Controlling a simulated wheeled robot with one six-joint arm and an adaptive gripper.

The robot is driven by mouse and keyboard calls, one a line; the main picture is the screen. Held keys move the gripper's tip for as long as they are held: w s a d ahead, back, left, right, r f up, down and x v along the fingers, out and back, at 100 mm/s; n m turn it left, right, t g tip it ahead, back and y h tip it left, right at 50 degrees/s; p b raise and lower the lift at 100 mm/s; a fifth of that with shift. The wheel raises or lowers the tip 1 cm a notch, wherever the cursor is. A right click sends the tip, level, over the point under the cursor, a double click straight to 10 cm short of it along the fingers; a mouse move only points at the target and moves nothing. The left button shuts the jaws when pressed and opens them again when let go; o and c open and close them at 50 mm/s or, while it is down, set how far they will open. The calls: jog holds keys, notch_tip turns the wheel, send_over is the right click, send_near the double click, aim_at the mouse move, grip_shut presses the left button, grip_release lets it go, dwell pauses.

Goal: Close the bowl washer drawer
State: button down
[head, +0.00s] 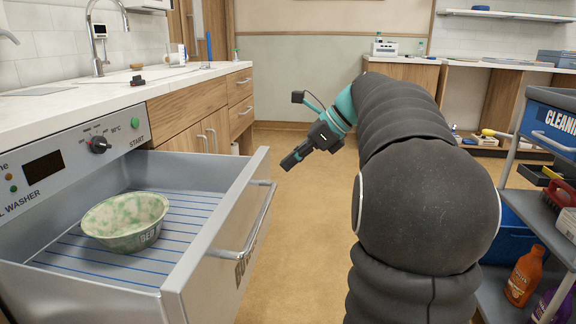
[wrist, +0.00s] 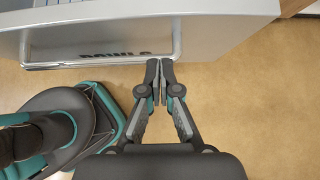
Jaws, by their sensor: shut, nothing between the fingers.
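The bowl washer drawer (head: 215,252) is pulled out from the washer (head: 60,165) in the head view. A green-and-white bowl (head: 125,222) sits upright inside it on blue wire lines. The drawer's bar handle (head: 254,222) is on its front face. My gripper (head: 287,164) is shut and empty, to the right of the drawer front and apart from it in the head view. In the wrist view my gripper (wrist: 160,62) has its fingertips together near the lower bar of the handle (wrist: 100,64); I cannot tell if they touch. The drawer front (wrist: 235,40) fills the top.
A cleaning cart (head: 545,190) with bottles stands at the right. The tan floor (head: 310,215) between the drawer and my arm is clear.

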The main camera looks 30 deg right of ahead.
aim_at(257, 189)
jog(key=b+x, duration=0.1)
jog(key=x, duration=0.6)
jog(key=shift+w+a+f+b, duration=0.15)
jog(key=shift+a+f+b, duration=0.1)
jog(key=shift+b, duration=0.15)
jog(key=shift+w, duration=0.1)
